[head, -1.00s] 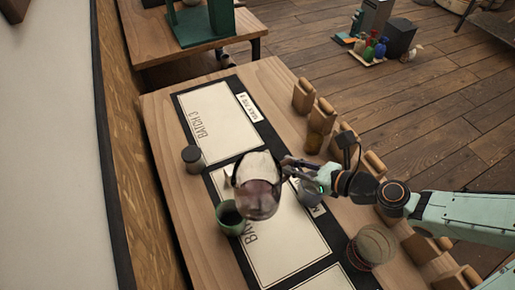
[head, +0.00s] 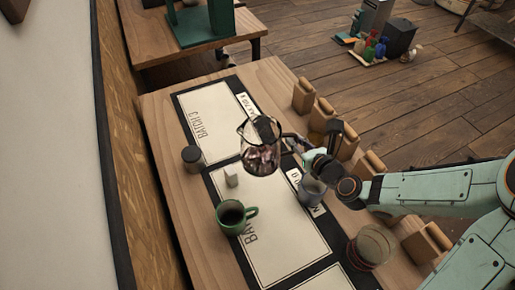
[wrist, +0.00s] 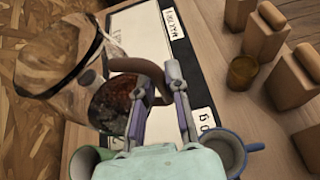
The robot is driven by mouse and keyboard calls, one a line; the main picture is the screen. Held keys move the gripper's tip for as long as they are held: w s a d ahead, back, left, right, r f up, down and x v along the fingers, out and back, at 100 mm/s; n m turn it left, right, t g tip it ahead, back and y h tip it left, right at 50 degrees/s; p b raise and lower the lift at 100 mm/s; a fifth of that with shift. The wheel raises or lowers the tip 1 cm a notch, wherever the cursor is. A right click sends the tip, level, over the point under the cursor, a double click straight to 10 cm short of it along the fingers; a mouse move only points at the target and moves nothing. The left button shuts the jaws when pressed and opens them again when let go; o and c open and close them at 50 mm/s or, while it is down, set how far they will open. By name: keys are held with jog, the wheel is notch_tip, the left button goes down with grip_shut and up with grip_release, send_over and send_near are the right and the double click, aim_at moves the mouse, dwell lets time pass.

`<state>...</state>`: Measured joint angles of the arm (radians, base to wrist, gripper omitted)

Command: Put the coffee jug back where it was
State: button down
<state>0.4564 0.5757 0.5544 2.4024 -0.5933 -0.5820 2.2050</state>
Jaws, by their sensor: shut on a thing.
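The coffee jug (head: 262,155) is clear glass with a brown handle. In the head view it is above the mat, about upright, and appears raised off the table. My gripper (head: 297,143) is shut on its handle from the right. The wrist view shows the jug (wrist: 70,65) at the left, with my gripper's fingers (wrist: 160,92) on either side of the handle. Dark reddish tones show through its lower glass; I cannot tell whether that is coffee. A green cup (head: 234,217) with dark liquid stands nearer on the mat.
A blue-grey mug (head: 311,191) stands below my wrist. A glass vessel (head: 372,246) and several wooden blocks (head: 303,96) line the right side. The Batch 3 panel (head: 205,128) looks clear.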

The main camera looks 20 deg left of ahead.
jog(key=shift+w+a+f, duration=0.1)
jog(key=shift+w+f, duration=0.1)
jog(key=shift+f, duration=0.35)
jog(key=shift+w+a+f, duration=0.85)
jog(key=shift+w+f, duration=1.25)
jog(key=shift+f, duration=0.05)
jog(key=shift+w+a+f, duration=0.9)
jog(key=shift+w+f, duration=1.2)
jog(key=shift+f, duration=0.05)
jog(key=shift+w+a+f, duration=0.85)
jog(key=shift+w+f, duration=1.25)
jog(key=shift+f, duration=0.05)
jog(key=c, duration=1.1)
grip_release()
jog(key=shift+f, duration=0.15)
jog(key=shift+c, duration=0.2)
